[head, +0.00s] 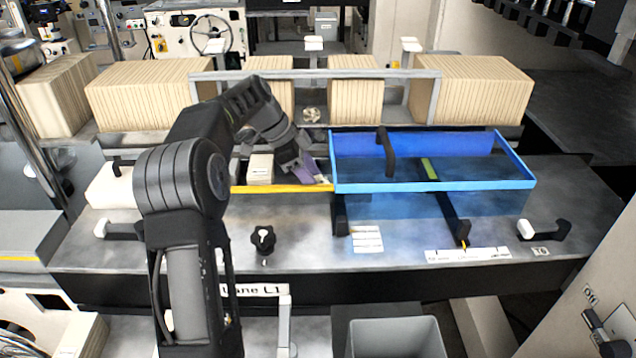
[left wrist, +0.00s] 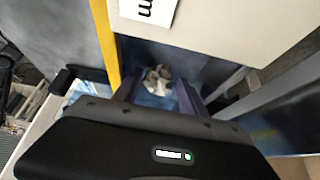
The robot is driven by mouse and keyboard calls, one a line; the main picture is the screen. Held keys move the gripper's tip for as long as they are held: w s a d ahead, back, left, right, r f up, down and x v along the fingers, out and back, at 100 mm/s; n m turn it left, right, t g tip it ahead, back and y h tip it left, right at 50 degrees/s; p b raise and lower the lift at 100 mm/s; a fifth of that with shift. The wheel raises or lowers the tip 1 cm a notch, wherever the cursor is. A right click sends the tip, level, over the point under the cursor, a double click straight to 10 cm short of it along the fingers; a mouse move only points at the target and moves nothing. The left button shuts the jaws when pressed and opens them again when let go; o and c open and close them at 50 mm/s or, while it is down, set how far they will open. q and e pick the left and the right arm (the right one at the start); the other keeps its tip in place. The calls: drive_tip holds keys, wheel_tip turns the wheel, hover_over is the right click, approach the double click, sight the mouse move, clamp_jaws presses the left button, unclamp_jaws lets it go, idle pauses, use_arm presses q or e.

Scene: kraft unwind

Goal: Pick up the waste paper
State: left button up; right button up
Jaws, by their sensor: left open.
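The waste paper (left wrist: 157,78) is a small crumpled beige and white piece. In the left wrist view it lies on a bluish surface, between the two fingers of my left gripper (left wrist: 157,95) and beyond their tips as far as I can tell. In the head view my left gripper (head: 318,180) points down beside the left end of the blue-rimmed tray; a pale bit shows at its tips, too small to identify. The gripper is open, and no hold on the paper shows. Another crumpled pale piece (head: 311,115) lies farther back between the paper stacks. My right gripper is out of view.
A yellow bar (head: 280,188) and a small cream block (head: 260,168) stand left of the gripper. The blue-rimmed tray (head: 450,184) is to its right. Tall paper stacks (head: 470,88) and a grey rail (head: 315,74) are behind. A grey bin (head: 395,338) stands in front.

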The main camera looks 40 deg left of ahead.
use_arm(q)
drive_tip(key=shift+c, duration=0.4)
drive_tip(key=c, duration=0.9)
drive_tip(key=shift+o, duration=0.2)
